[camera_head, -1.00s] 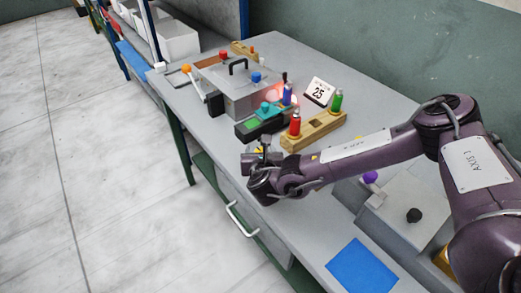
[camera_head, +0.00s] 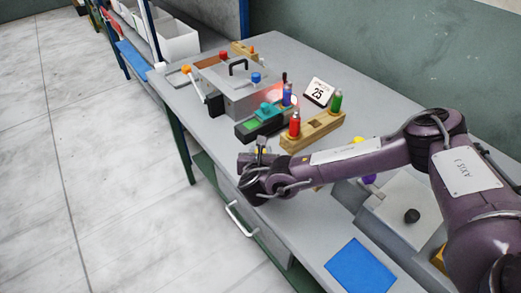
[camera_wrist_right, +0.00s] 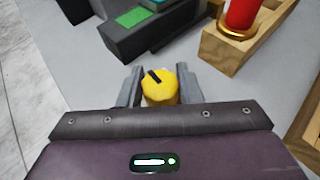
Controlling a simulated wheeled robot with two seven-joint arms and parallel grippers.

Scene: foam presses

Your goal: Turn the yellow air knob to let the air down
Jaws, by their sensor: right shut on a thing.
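The yellow air knob (camera_wrist_right: 159,88) is round with a short black mark on top, which points to the upper left in the right wrist view. My right gripper (camera_wrist_right: 160,92) has one finger on each side of the knob and is shut on it. In the head view my right gripper (camera_head: 256,157) is low at the bench's front edge, in front of the dark box with a green screen (camera_head: 258,126). The knob is mostly hidden there by the gripper. My left gripper is in neither view.
A wooden block (camera_head: 318,131) with red and green bottles stands just behind my right gripper. A grey press box (camera_head: 236,88) with red and blue knobs is further back. A blue mat (camera_head: 360,268) lies at the front.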

